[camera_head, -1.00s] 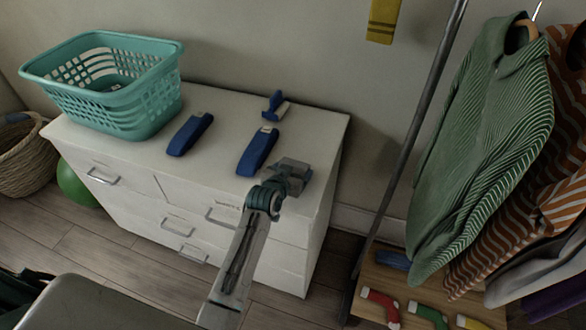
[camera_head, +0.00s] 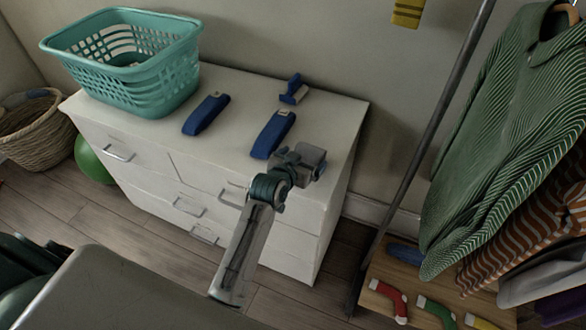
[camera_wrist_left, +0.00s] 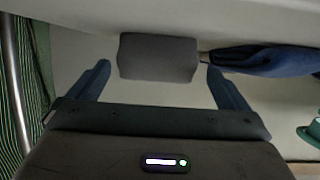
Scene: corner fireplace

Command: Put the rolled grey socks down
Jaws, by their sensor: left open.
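The rolled grey socks (camera_wrist_left: 158,55) are a dark grey roll between the two fingers of my left gripper (camera_wrist_left: 158,72) in the left wrist view. A narrow gap shows on each side, so the open fingers look apart from them. The roll appears to lie on the white top of the chest of drawers (camera_head: 235,85). In the head view the grey roll (camera_head: 313,154) is at the end of my left gripper (camera_head: 297,162), by the top's front right corner. The gripper partly hides it. My right gripper is out of view.
Blue bundles (camera_head: 272,134) and (camera_head: 206,114) and a smaller blue item (camera_head: 294,90) lie on the top. A teal basket (camera_head: 150,90) stands at its left end. A metal pole (camera_head: 425,150) and hanging green striped shirt (camera_head: 495,140) are at the right.

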